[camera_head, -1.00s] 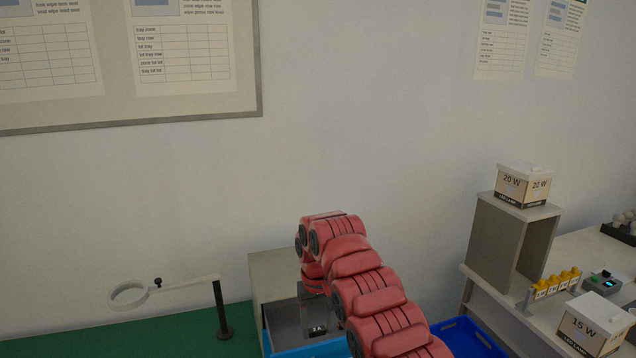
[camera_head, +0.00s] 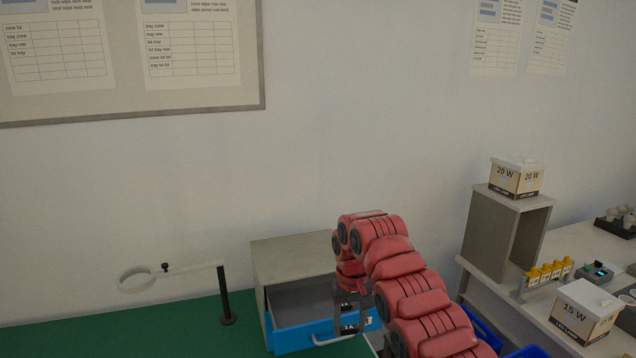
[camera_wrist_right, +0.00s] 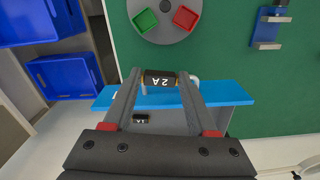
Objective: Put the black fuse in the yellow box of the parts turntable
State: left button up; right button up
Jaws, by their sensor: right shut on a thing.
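My right gripper (camera_wrist_right: 160,84) is shut on a black fuse marked 2 A (camera_wrist_right: 160,78), held across the fingertips in the right wrist view. In the head view the right gripper (camera_head: 351,322) points down at the open drawer with the blue front (camera_head: 300,336). The parts turntable (camera_wrist_right: 165,34) is a grey disc at the top of the wrist view, partly cut off. A green box (camera_wrist_right: 145,20) and a red box (camera_wrist_right: 185,17) show on it; no yellow box is in view. My left gripper is not in view.
Another black fuse (camera_wrist_right: 141,117) lies in the drawer. The grey cabinet (camera_head: 285,262) stands on the green mat (camera_head: 150,335), with a ring on a stand (camera_head: 224,300) to its left. Blue bins (camera_wrist_right: 65,78) are at the wrist view's left.

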jog(key=s+d+f+m+b, duration=0.1)
jog(key=d+f+b, duration=0.1)
jog(key=d, duration=0.8)
jog(key=shift+s+f+m, duration=0.2)
jog(key=shift+s+m, duration=0.1)
jog(key=shift+m, duration=0.1)
jog(key=shift+a+f, duration=0.1)
